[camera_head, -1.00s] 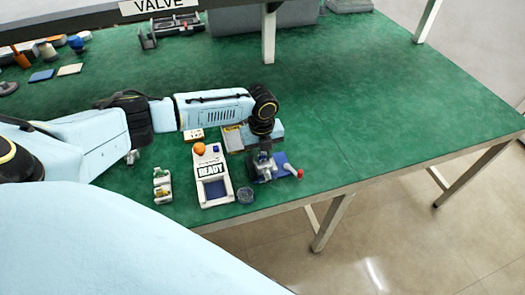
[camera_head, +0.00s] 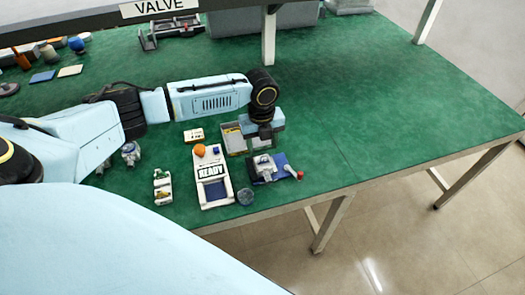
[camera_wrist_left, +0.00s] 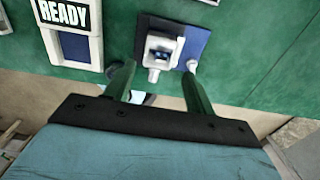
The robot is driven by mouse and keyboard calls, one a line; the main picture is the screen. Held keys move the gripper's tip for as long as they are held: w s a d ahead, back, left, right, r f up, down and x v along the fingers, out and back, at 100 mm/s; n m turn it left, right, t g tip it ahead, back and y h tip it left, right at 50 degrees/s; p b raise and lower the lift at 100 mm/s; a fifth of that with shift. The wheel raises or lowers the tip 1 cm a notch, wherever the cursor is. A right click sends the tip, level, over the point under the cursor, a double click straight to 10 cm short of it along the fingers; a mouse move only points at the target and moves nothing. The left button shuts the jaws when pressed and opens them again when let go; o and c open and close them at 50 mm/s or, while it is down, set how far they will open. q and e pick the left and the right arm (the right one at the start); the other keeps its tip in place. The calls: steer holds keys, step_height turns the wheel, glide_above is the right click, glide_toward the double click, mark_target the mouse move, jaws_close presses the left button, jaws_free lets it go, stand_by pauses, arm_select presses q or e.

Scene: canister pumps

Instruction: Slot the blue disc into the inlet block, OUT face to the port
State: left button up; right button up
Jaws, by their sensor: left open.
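The inlet block (camera_head: 263,166), a small grey-white fixture on a blue base plate, stands near the table's front edge. It also shows in the left wrist view (camera_wrist_left: 160,46), with a dark blue patch in its top; I cannot tell if that is the blue disc. I cannot make out the disc for certain elsewhere. My left gripper (camera_head: 265,143) is above and just behind the block. In the left wrist view its two fingers (camera_wrist_left: 158,88) are spread, with nothing between them. My right gripper is not in view.
A white READY unit (camera_head: 212,198) with an orange knob stands left of the block. A round clear dish (camera_head: 245,196) and a red-tipped lever (camera_head: 294,174) are close by. A grey tray (camera_head: 234,140) sits behind. The table's right side is clear.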

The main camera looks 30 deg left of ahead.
mark_target(262, 158)
arm_select(q)
step_height(262, 158, up, 8)
steer(key=shift+s, duration=0.1)
stand_by(0.6)
